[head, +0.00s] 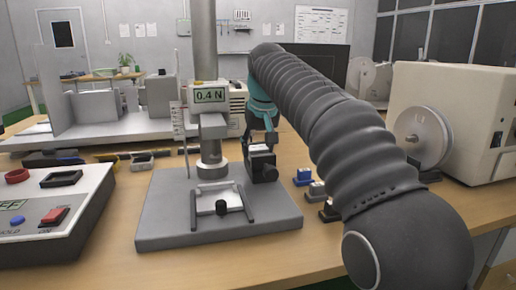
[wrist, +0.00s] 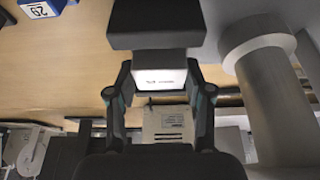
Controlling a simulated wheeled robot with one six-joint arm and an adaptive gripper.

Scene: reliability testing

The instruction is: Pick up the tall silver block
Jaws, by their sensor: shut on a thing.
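My gripper (head: 262,137) points down beside the column of the force stand in the head view. In the wrist view my gripper (wrist: 160,78) has its two fingers on either side of a bright silver block (wrist: 160,70) with a small dark mark, and is shut on it. In the head view a small pale part of the silver block (head: 259,149) shows between the fingertips and a dark block-like fixture (head: 262,166). In the wrist view that dark fixture (wrist: 155,27) lies just beyond the silver block. I cannot tell whether they touch.
The force stand has a grey base (head: 170,225), a column (head: 205,60) and a display reading 0.4 N (head: 209,95). A blue block (head: 303,176) and other small blocks lie right of the base. A control box (head: 45,220) fills the left; a beige machine (head: 440,100) stands right.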

